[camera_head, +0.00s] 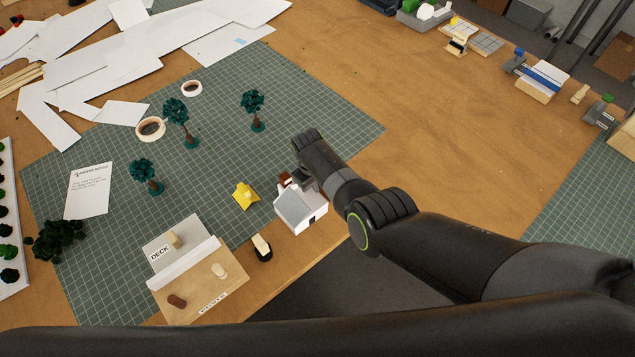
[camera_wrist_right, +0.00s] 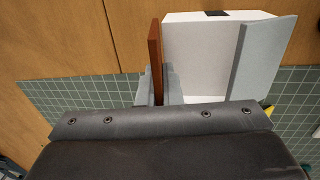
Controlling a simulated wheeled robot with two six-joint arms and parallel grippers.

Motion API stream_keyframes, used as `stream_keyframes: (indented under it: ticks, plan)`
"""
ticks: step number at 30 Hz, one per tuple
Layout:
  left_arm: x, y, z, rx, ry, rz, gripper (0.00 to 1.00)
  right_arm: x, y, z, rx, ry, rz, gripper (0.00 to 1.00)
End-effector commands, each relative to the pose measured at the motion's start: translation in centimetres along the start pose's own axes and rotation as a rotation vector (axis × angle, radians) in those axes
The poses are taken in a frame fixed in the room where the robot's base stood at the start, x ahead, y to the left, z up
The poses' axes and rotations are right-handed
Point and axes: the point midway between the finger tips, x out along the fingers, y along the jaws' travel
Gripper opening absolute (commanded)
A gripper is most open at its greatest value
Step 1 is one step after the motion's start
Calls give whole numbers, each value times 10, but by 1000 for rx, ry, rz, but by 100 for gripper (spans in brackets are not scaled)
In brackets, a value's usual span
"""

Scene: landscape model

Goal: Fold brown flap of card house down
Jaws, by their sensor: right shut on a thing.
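The card house (camera_head: 303,213) has white walls and a grey roof (camera_head: 295,204), and stands near the front edge of the green mat. Its brown flap (camera_wrist_right: 154,55) stands upright in the right wrist view, beside the white wall (camera_wrist_right: 200,50). In the head view only a small piece of the flap (camera_head: 285,177) shows beside my gripper. My right gripper (camera_wrist_right: 157,88) is shut on the lower part of the brown flap, with its grey fingertips on either side. The gripper body hides the near part of the house. My left gripper is not in view.
A small yellow house (camera_head: 245,196) stands just left of the card house. A cream and black piece (camera_head: 262,247) and the deck board (camera_head: 180,248) lie nearer the front. Model trees (camera_head: 253,110) stand farther back. Bare wood lies right of the mat.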

Motion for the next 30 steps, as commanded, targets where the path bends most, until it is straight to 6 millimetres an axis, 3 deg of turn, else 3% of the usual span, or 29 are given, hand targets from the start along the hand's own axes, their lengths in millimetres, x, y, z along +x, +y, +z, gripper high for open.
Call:
stream_keyframes:
  ticks: [18, 19, 23, 30]
  plan:
    - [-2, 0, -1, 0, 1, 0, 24, 0, -5, 0, 0, 0, 109, 0]
    - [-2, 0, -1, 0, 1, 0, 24, 0, -5, 0, 0, 1, 108, 9]
    - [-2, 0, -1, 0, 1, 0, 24, 0, -5, 0, 0, 1, 108, 26]
    - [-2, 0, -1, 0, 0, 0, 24, 0, -4, 0, 0, 1, 109, 27]
